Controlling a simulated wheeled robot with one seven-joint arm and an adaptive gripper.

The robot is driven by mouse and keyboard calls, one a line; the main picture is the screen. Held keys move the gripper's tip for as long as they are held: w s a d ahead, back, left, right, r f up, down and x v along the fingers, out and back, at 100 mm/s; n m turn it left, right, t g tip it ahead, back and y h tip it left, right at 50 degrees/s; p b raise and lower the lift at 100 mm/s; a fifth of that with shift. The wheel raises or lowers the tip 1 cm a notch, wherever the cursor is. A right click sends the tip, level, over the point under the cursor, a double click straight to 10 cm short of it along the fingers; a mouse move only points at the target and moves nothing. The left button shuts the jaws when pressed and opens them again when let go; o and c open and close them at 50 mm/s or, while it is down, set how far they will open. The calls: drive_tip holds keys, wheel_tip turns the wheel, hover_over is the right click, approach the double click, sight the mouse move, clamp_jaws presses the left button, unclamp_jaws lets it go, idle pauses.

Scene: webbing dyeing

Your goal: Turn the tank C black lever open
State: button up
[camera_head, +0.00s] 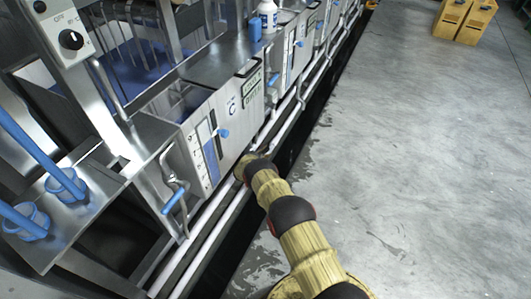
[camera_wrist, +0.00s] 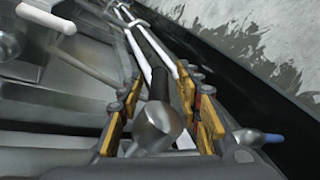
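Tank C (camera_head: 241,121) is a steel tank with a round "C" label on its front, left of centre in the head view. My gripper (camera_head: 243,166) is low at the tank's front, by the pipes, mostly hidden by my own arm. In the wrist view my gripper (camera_wrist: 166,112) is open, with yellow pads on both sides. Between the pads is a dark bar, seemingly the black lever (camera_wrist: 158,86), with a rounded silver fitting (camera_wrist: 155,126) at its near end. Gaps show on both sides; contact is unclear. The lever is not visible in the head view.
White pipes (camera_head: 287,128) run along the tank fronts above a dark gap. A bottle (camera_head: 267,15) stands on top. Wooden crates (camera_head: 463,22) are far right; the concrete floor (camera_head: 400,150) is otherwise clear.

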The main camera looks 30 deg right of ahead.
drive_tip(key=v, duration=0.7)
drive_tip(key=shift+s, duration=0.1)
drive_tip(key=shift+c, duration=0.9)
